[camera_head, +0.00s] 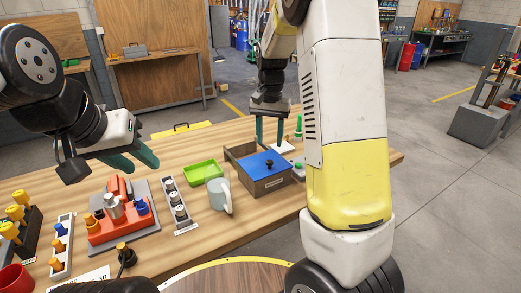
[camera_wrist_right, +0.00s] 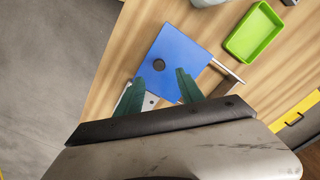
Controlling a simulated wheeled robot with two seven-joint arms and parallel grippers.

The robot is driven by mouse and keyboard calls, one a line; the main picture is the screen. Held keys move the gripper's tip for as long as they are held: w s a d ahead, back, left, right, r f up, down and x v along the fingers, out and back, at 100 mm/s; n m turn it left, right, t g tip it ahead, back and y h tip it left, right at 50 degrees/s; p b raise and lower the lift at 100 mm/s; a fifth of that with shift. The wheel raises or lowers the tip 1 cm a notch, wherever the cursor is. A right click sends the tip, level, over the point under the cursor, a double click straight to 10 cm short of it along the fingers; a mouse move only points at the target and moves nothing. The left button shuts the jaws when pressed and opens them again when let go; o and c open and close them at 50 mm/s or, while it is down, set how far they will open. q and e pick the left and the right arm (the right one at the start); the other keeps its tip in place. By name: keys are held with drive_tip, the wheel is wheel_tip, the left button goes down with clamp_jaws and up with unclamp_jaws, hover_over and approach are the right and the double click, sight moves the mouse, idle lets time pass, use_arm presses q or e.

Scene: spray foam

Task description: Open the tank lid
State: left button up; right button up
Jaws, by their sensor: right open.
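The tank is a brown wooden box (camera_head: 270,187) with a blue lid (camera_head: 252,163) and a black knob (camera_head: 269,164) on it. In the right wrist view the blue lid (camera_wrist_right: 185,45) and its knob (camera_wrist_right: 158,64) are in plain sight. My right gripper (camera_head: 270,143) is open and empty, with teal fingers spread above the lid's far side. In the wrist view the right fingertips (camera_wrist_right: 159,75) lie on either side of the knob's line, just short of it, not touching it. My left gripper (camera_head: 146,168) is open and empty over the table's left part.
A green tray (camera_head: 203,173) and a pale mug (camera_head: 218,196) stand left of the tank. A grey bottle rack (camera_head: 179,207) and red holder (camera_head: 122,228) are farther left. A white stand with a green top lies behind the tank.

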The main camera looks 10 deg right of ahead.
sight(270, 161)
wheel_tip(270, 161, down, 8)
drive_tip(key=shift+d+r, duration=0.1)
drive_tip(key=shift+r, duration=0.1)
clamp_jaws()
idle(1.5)
